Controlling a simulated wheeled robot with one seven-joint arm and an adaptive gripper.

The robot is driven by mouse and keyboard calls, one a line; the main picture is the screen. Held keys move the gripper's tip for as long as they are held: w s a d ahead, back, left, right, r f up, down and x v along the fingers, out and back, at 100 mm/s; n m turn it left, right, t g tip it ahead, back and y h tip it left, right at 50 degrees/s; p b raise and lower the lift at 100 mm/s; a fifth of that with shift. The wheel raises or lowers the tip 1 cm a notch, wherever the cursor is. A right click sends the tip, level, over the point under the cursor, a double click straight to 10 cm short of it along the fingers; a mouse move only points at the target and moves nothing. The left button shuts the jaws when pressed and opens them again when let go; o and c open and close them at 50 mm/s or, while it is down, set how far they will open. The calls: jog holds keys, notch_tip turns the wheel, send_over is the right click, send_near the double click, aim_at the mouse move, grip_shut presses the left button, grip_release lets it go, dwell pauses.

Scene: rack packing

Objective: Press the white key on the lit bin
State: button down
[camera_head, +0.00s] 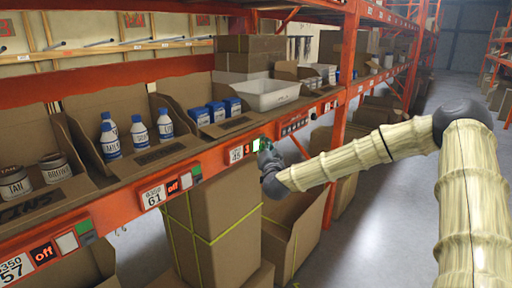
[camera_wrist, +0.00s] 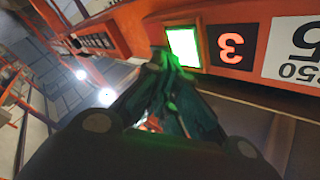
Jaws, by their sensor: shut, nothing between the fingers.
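The lit module sits on the orange shelf beam. Its display (camera_head: 248,149) shows a red 3, and its white key (camera_head: 256,145) is just to the right of it. In the wrist view the white key (camera_wrist: 184,47) has a green glowing border, beside the red 3 display (camera_wrist: 232,46). My gripper (camera_head: 265,149) is at the beam, right by the key. In the wrist view its shut, empty fingertips (camera_wrist: 172,62) are at the key's lower left edge, tinted green. I cannot tell whether they touch it.
Above stand a white tray (camera_head: 273,95), small blue boxes (camera_head: 216,110), white bottles (camera_head: 138,131) and cans (camera_head: 54,167). Tall cartons (camera_head: 215,225) stand below the beam. The aisle floor (camera_head: 385,215) is clear.

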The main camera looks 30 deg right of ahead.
jog(key=shift+w, duration=0.1)
jog(key=shift+w+a, duration=0.25)
jog(key=shift+w, duration=0.05)
jog(key=shift+w+a+b, duration=0.15)
jog(key=shift+w+b, duration=0.25)
jog(key=shift+b, duration=0.1)
dwell(0.8)
jog(key=shift+s, duration=0.15)
jog(key=shift+s+d, duration=0.35)
jog(key=shift+s, duration=0.3)
dwell(0.3)
jog(key=s, duration=0.1)
jog(key=s+d+p, duration=0.1)
jog(key=s, duration=0.1)
jog(key=s+d, duration=0.1)
jog(key=shift+s, duration=0.3)
dwell(0.8)
